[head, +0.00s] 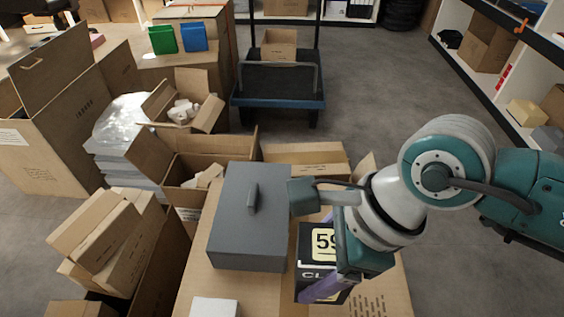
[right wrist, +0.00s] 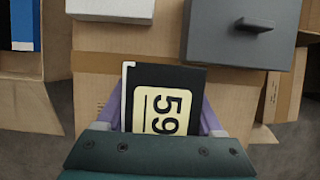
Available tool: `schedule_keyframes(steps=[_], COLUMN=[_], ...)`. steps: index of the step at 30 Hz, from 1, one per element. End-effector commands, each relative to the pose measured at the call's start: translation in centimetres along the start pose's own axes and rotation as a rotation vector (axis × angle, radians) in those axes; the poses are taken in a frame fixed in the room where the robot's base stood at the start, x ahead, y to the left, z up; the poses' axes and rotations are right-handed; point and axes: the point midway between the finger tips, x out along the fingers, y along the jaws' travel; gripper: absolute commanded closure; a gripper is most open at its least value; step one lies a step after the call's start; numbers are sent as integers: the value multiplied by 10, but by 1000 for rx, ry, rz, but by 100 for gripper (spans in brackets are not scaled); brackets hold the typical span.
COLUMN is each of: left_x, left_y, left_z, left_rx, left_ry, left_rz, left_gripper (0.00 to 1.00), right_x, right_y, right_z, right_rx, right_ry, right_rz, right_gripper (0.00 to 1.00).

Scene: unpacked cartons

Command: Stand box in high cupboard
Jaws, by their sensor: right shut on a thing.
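A black box (head: 314,262) with a cream label reading "59" is over the carton top at the front middle. It also shows in the right wrist view (right wrist: 190,80), between my purple fingers, with a white edge strip on one side. My right gripper (right wrist: 162,112) is shut on this box; in the head view its teal body covers part of the box. I cannot tell whether the box touches the carton below. My left gripper is out of view. No high cupboard is clearly identifiable; open white shelving (head: 497,82) stands at the right.
A grey lidded case (head: 235,235) with a handle lies just left of the black box. A white item (head: 214,307) is at the front. Open cartons (head: 140,245) crowd the left. A dark blue trolley (head: 277,85) stands behind. Grey floor (head: 375,85) is clear towards the shelving.

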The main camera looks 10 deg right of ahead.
Motion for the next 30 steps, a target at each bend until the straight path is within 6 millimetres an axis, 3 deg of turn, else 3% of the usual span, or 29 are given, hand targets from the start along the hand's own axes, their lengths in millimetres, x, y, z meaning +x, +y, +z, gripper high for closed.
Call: schedule_keyframes(steps=[1,8,15,28,29,30], left_x=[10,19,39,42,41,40], left_y=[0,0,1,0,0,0], left_z=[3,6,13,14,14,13], left_rx=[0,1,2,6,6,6], left_ry=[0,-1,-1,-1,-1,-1], left_rz=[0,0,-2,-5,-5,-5], left_gripper=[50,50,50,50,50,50], right_x=[14,33,66,70,70,69], right_y=[0,-1,0,-1,-1,0], right_z=[-6,-13,-27,-29,-29,-29], right_rx=[3,0,0,-2,-1,-1], right_ry=[-1,-2,-2,-2,-1,-1], right_rz=[0,-1,0,-2,-1,-1], right_gripper=[100,100,100,100,29,25])
